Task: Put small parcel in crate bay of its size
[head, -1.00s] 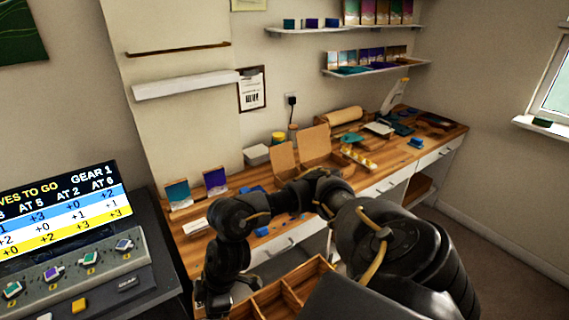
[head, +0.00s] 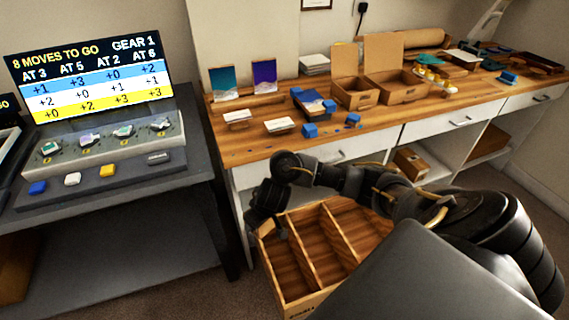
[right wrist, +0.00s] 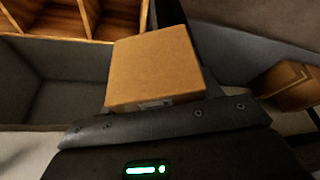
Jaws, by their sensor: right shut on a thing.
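The small parcel is a brown cardboard box (right wrist: 155,68) in the right wrist view, with part of a pale label on its near face. My right gripper (right wrist: 160,118) is shut on it. In the head view my right gripper (head: 270,218) hangs over the left side of the wooden crate (head: 268,258), and I cannot make out the parcel there. The crate has several bays split by dividers; the visible ones look empty. The crate also shows in the right wrist view (right wrist: 62,22), beyond the parcel. My left gripper is out of view.
Another cardboard parcel (head: 410,163) lies on the shelf under the workbench (head: 240,150). The bench holds open cartons (head: 395,88), blue pieces and cards. A console with a screen (head: 90,75) stands left, with open floor between it and the crate.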

